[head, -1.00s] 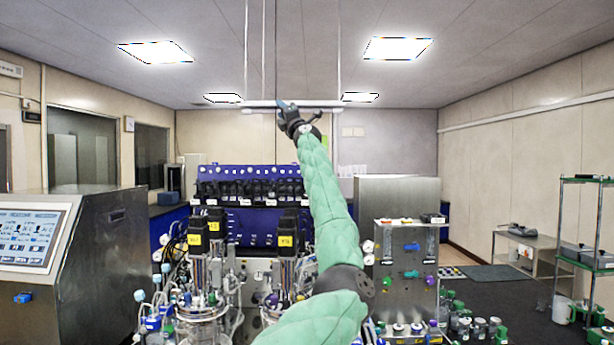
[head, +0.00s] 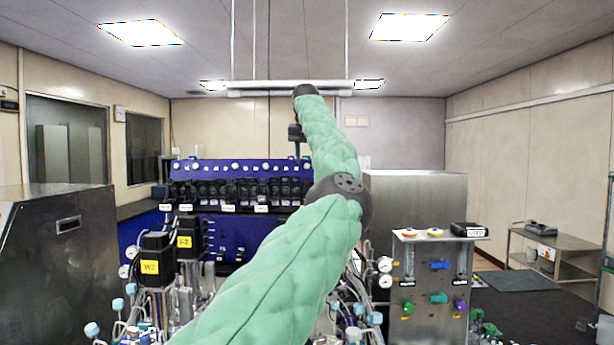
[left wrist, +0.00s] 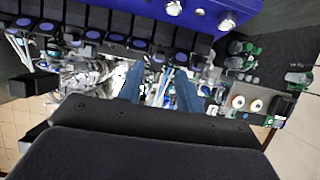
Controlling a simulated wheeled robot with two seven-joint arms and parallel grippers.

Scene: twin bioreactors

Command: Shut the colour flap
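I cannot make out with certainty a colour flap in either view. A steel cabinet (head: 420,262) with blue, teal, green and purple fittings stands right of centre in the head view. A blue rack (head: 237,168) with a row of black units stands behind the reactors. My left arm reaches up and forward, and the dark end at my left gripper (head: 297,133) hangs in front of the rack's upper right. In the left wrist view my left gripper (left wrist: 160,88) has two blue fingers apart, with nothing seen between them. My right gripper is not in view.
Bioreactor vessels with yellow-labelled black motors (head: 150,266) and tubing crowd the lower left. A steel console (head: 52,245) stands far left. A white overhead bar (head: 285,88) hangs near my raised wrist. A steel table (head: 548,252) stands at the right, with open floor before it.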

